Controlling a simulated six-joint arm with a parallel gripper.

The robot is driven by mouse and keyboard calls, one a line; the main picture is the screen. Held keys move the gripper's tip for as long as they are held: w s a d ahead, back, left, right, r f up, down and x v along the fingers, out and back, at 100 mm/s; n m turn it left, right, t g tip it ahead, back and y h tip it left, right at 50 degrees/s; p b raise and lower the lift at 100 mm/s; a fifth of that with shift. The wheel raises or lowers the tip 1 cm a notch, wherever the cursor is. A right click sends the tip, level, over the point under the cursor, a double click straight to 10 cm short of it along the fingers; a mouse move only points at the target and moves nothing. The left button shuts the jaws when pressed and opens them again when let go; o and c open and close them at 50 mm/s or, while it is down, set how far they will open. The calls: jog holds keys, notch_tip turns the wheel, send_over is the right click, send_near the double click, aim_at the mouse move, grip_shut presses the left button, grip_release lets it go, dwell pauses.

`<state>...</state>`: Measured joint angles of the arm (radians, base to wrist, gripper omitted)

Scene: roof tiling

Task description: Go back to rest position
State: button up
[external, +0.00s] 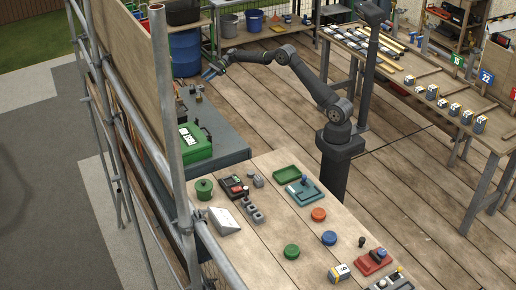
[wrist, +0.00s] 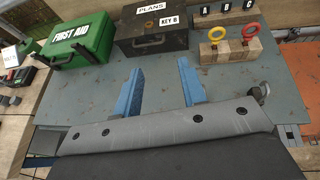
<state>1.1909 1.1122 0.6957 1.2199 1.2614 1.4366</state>
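My gripper (wrist: 158,72) shows two blue fingers set well apart in the wrist view, with only grey bench top visible between them. It is open and empty. In the external view my gripper (external: 211,71) is small, at the end of my arm, which reaches left from its dark column out over the grey bench. Its height above the bench is hard to judge.
The grey bench (wrist: 235,82) holds a green first aid case (wrist: 82,45), a dark PLANS box (wrist: 152,36) and wooden blocks (wrist: 228,50) with yellow and red rings. Scaffold poles (external: 170,110) stand left. A cluttered wooden table (external: 265,250) is in front.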

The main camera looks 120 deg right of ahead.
jog(key=w+a+n+g+y, duration=0.1)
jog(key=w+a+n+y, duration=0.1)
jog(key=w+a, duration=0.4)
jog(key=w+a+n+g+y, duration=0.1)
jog(key=w+a, duration=0.5)
jog(key=a, duration=0.8)
jog(key=w+a+n+g+y, duration=0.1)
jog(key=w+a+n+y, duration=0.2)
jog(key=w+a, duration=0.3)
jog(key=a, duration=0.5)
jog(key=shift+w+y, duration=0.25)
jog(key=shift+y, duration=0.05)
jog(key=shift+a, duration=0.1)
